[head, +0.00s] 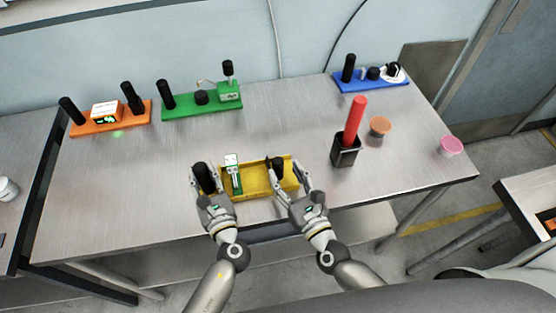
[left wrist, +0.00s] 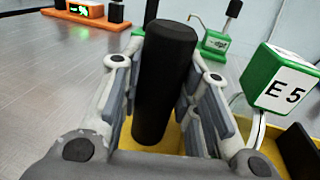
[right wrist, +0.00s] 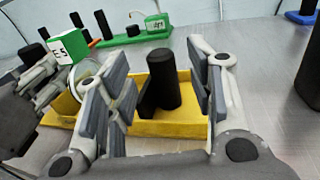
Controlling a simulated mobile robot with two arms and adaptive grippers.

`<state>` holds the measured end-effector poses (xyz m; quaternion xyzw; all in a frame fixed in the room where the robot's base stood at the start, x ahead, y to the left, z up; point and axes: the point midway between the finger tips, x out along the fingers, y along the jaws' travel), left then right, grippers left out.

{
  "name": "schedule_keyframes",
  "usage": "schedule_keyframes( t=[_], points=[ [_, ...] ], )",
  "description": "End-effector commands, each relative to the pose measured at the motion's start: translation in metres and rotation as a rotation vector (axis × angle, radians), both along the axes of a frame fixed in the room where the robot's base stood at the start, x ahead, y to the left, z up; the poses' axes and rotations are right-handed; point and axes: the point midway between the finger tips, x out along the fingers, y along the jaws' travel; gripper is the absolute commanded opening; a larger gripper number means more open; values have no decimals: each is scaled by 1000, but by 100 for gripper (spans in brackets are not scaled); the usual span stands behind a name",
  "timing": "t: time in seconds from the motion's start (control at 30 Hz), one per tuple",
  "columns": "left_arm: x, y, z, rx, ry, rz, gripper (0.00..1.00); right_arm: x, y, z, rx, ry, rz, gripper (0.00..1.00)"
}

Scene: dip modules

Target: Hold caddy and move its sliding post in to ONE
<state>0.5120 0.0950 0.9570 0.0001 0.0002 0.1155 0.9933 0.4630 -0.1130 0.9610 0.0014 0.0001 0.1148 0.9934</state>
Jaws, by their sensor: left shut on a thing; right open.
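The yellow caddy (head: 256,181) lies near the table's front edge. A black post (head: 204,176) stands at its left end, and another black post (head: 278,166) stands toward its right part. A green-and-white module marked E5 (head: 232,162) sits between them; the mark reads clearly in the left wrist view (left wrist: 284,82). My left gripper (head: 203,183) is shut on the left post, which also shows between its fingers in the left wrist view (left wrist: 165,85). My right gripper (head: 287,180) is open, with the right post (right wrist: 163,80) between its spread fingers, gaps showing on both sides.
Orange (head: 83,128), green (head: 178,112) and blue (head: 352,83) caddies stand at the back. A black holder (head: 345,154) with a red stick (head: 354,122) stands right of the yellow caddy. Orange (head: 380,127) and pink (head: 451,147) cups lie further right. The table's middle is clear.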

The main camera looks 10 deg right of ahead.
Motion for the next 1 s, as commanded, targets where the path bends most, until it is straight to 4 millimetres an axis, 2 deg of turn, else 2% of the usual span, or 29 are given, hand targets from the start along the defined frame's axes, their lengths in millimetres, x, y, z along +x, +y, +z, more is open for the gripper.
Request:
schedule_keyframes(
  t=[0.1, 0.3, 0.7, 1.0],
  points=[
    [0, 0, 0, 0, 0, 0, 0, 23, 5, 1, 0, -2, -1, 49],
    [0, 0, 0, 0, 0, 0, 0, 46, 11, 0, -2, -1, 1, 49],
    [0, 0, 0, 0, 0, 0, 0, 52, 12, 0, -3, 0, 1, 48],
    [0, 0, 0, 0, 0, 0, 0, 51, 12, 0, -3, 0, 1, 9]
  ],
)
